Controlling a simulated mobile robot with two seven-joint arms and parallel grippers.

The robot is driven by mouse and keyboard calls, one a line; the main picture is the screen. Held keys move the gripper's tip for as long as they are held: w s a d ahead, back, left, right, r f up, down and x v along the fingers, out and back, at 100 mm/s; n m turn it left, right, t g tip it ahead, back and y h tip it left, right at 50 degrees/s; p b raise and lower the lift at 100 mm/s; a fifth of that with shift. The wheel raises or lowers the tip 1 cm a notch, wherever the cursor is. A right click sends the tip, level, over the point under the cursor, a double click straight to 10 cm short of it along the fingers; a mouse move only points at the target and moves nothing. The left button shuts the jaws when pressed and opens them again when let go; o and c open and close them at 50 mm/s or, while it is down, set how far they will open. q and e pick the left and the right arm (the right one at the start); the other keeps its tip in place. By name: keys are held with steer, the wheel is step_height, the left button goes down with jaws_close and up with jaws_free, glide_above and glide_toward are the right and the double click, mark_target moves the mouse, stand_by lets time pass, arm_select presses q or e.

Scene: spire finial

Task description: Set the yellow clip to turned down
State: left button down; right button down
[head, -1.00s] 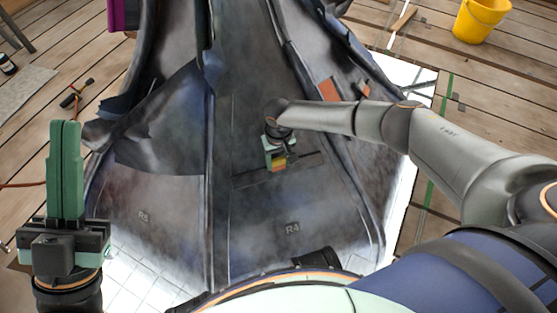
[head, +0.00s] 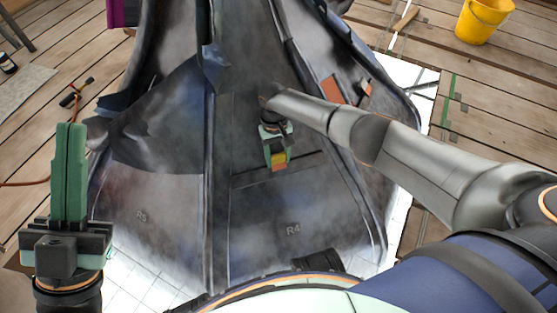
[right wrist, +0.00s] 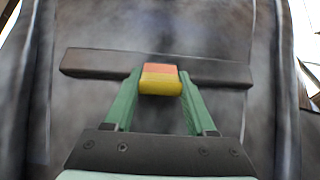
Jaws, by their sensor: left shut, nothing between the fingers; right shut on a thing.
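The yellow clip (head: 279,158) sits on the dark sloped panel marked R4, by a dark horizontal strip. In the right wrist view the clip (right wrist: 160,84) shows a yellow near part and an orange-red far part, in front of the dark bar (right wrist: 215,72). My right gripper (head: 276,160) is shut on the clip, with one green finger at each side of it in the wrist view (right wrist: 160,88). How far the clip is turned is hard to tell. My left gripper (head: 70,128) is shut and empty, pointing up at the far left, away from the panel.
The dark spire (head: 180,215) has raised ribs between its panels and a loose flap at left. Orange patches (head: 332,89) lie on its right side. A yellow bucket (head: 482,20) stands on the plank floor (head: 500,100) at the upper right.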

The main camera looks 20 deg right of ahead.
steer(key=shift+w+d+f+b, duration=0.1)
steer(key=shift+w+f+b, duration=0.05)
steer(key=shift+b, duration=0.15)
steer(key=c, duration=1.6)
jaws_free()
steer(key=shift+g, duration=0.4)
arm_select(q)
steer(key=shift+d+f+y, duration=0.2)
steer(key=shift+f+y, duration=0.1)
steer(key=shift+f, duration=0.7)
arm_select(e)
steer(key=c, duration=1.6)
jaws_free()
steer(key=c, duration=1.6)
jaws_free()
steer(key=shift+s, duration=0.2)
steer(key=shift+c, duration=1.1)
jaws_free()
arm_select(q)
steer(key=shift+r, duration=0.1)
arm_select(e)
steer(key=shift+r, duration=0.2)
arm_select(q)
step_height(320, 180, up, 6)
steer(key=p, duration=0.5)
steer(key=shift+s+a, duration=0.15)
steer(key=shift+a, duration=0.3)
arm_select(e)
steer(key=v, duration=1.2)
steer(key=shift+r, duration=0.2)
